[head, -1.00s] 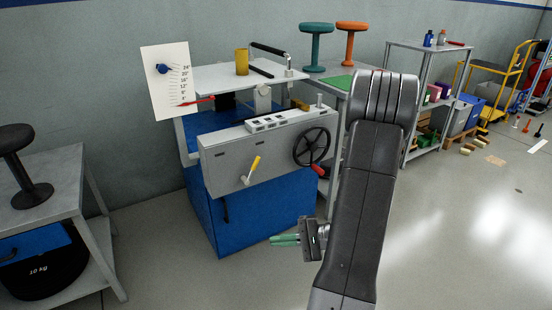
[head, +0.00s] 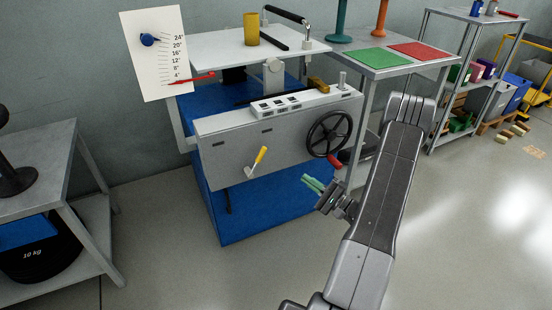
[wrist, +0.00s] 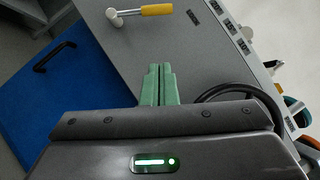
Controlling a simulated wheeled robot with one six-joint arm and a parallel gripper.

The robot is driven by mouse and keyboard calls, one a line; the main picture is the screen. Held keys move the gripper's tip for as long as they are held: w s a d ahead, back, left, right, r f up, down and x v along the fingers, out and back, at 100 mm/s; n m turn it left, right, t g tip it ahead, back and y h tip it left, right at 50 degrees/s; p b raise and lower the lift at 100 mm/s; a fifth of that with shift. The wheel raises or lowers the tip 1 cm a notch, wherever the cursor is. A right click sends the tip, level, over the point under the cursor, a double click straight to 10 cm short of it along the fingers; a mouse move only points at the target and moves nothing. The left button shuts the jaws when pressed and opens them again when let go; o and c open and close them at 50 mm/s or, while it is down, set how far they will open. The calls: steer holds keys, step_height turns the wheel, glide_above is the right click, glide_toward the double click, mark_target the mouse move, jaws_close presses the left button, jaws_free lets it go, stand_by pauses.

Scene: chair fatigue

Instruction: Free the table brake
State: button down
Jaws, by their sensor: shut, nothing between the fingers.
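The test machine (head: 225,145) has a tilting white table top (head: 215,47) above a grey front panel. A lever with a yellow grip (head: 262,155) sits on a pale pivot on this panel, its grip tilted up to the right. The lever's grip also shows at the top of the wrist view (wrist: 157,10). A black handwheel with a red knob (head: 330,133) is at the panel's right end. My gripper (head: 312,184), with green fingers, is shut and empty, below and right of the lever and apart from it. Its shut fingers also show in the wrist view (wrist: 158,75).
A blue cabinet base (head: 265,205) lies under the panel. A scale board (head: 155,55) with a blue knob and red pointer stands at the left. A side table with green and red mats (head: 395,65) is behind right. A grey bench (head: 40,160) stands at left. Floor in front is clear.

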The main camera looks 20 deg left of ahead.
mark_target(257, 161)
steer(key=s+r+b+x, duration=0.1)
steer(key=s+b+x, duration=0.1)
steer(key=x, duration=1.1)
steer(key=shift+s, duration=0.3)
steer(key=shift+r, duration=0.2)
